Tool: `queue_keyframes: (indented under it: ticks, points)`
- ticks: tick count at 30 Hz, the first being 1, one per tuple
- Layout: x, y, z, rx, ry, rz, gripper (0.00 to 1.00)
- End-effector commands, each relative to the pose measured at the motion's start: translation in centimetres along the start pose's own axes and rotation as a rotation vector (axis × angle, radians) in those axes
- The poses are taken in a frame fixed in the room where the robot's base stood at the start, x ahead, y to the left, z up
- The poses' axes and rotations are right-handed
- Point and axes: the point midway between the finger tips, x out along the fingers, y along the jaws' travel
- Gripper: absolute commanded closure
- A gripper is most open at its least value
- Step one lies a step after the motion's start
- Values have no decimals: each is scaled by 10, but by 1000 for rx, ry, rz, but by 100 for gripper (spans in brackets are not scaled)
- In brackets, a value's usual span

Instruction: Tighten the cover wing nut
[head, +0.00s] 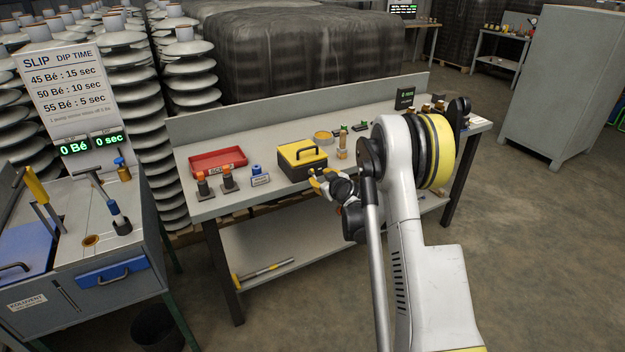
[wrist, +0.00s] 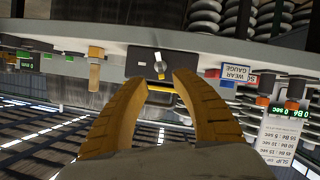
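My gripper (head: 322,180) is at the front right of the box in the head view. In the wrist view its two yellow fingers (wrist: 163,78) are apart and empty, with the wing nut showing just past and between the tips. Whether the fingers touch the nut cannot be told. The nut is not distinguishable in the head view.
On the workbench (head: 205,207) stand a red tray (head: 217,165), orange-topped plugs (head: 203,184), a blue-topped gauge (head: 258,176) and a wooden-coloured cylinder (head: 342,147) near the box. A slip station with a blue drawer (head: 112,271) is at left. Floor in front of the bench is clear.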

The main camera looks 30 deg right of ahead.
Motion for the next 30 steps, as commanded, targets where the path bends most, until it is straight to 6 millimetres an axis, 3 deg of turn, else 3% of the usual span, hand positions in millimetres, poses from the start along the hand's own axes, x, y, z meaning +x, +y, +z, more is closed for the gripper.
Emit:
queue_keyframes:
  ticks: [3, 10, 15, 23, 27, 30]
  points:
    - [27, -2, 4, 0, 0, -1, 68]
    - [65, -2, 3, 2, -1, -2, 68]
    - [75, -1, 1, 3, -1, -2, 68]
    - [76, 0, 0, 4, -1, -2, 68]
    - [76, 0, 0, 4, -1, -2, 100]
    - [76, 0, 0, 4, -1, -2, 100]
